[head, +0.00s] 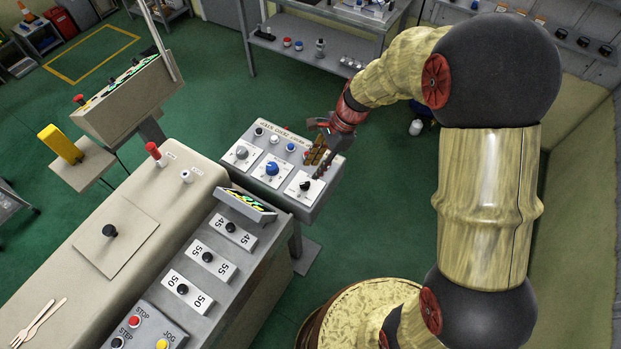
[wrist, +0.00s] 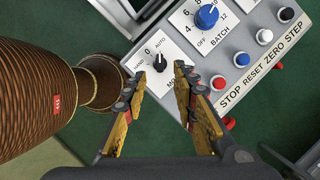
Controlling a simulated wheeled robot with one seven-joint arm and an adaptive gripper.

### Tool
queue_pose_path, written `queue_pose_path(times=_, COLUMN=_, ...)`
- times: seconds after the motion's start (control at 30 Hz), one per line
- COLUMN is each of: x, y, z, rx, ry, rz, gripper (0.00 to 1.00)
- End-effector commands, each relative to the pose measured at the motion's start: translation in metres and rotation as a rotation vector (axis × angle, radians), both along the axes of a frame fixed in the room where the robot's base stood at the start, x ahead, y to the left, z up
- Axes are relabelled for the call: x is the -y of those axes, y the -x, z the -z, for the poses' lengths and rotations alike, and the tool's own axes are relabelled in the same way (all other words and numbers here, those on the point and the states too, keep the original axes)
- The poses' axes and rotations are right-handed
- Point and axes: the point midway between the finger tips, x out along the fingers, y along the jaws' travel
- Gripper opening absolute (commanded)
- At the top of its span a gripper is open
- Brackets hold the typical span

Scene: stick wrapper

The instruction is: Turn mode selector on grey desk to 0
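The mode selector is a small black knob (wrist: 159,63) on a white plate of the grey desk (head: 258,134). In the wrist view its plate shows HAND, 0 and AUTO around the knob; the lower label is partly hidden by a finger. Which mark the knob points at is too small to tell. In the head view the black knob (head: 305,186) is at the near right end of the desk. My gripper (wrist: 160,80) is open, with its yellow and dark fingertips spread either side of the knob's near side. In the head view my gripper (head: 317,165) is above that end. Contact is unclear.
A blue BATCH knob (wrist: 207,16) sits beside the selector. Blue (wrist: 242,60), red (wrist: 277,69) and other buttons line the desk's edge. A larger console with 45, 55 and 50 knobs (head: 207,257) stands close by at the lower left. Green floor is free to the right.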

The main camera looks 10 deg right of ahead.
Motion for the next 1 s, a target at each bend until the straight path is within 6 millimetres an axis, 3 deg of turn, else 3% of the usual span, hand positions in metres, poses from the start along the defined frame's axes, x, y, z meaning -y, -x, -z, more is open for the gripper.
queue_pose_path(times=0.17, x=-0.004, y=0.001, z=0.012, rx=-0.011, ry=0.002, rz=0.02, gripper=0.28)
queue_pose_path(times=0.6, x=-0.027, y=0.005, z=0.066, rx=-0.008, ry=0.003, rz=0.016, gripper=0.28)
queue_pose_path(times=1.0, x=-0.029, y=0.005, z=0.072, rx=-0.007, ry=0.003, rz=0.017, gripper=0.27)
